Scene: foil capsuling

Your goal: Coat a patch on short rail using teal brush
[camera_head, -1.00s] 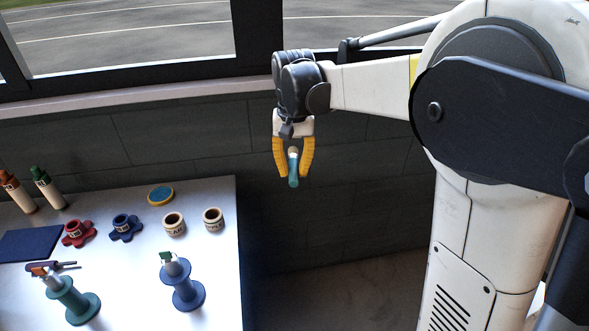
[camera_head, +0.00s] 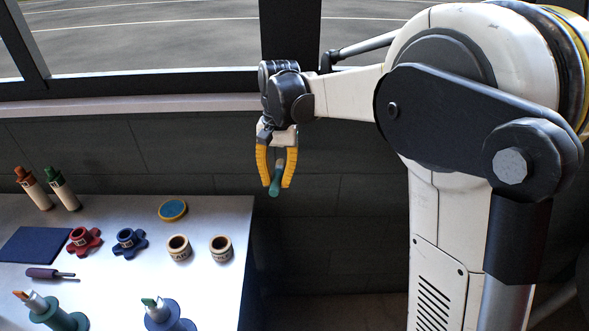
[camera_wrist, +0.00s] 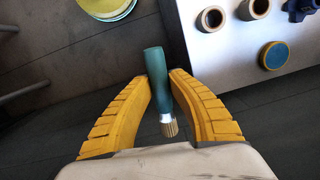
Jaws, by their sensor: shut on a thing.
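My gripper (camera_head: 277,184) hangs with its yellow fingers pointing down, to the right of the table, in front of the dark wall. It is shut on the teal brush (camera_head: 275,180), with the teal handle end sticking out below the fingertips. The brush touches nothing but the fingers. I cannot make out a short rail in either view.
The metal table (camera_head: 215,285) holds red (camera_head: 83,240) and blue (camera_head: 129,242) knobs, two cream rings (camera_head: 179,248), a blue-topped yellow disc (camera_head: 172,210), a dark mat (camera_head: 35,244), a screwdriver (camera_head: 42,273), bottles (camera_head: 62,190) and spools (camera_head: 170,322).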

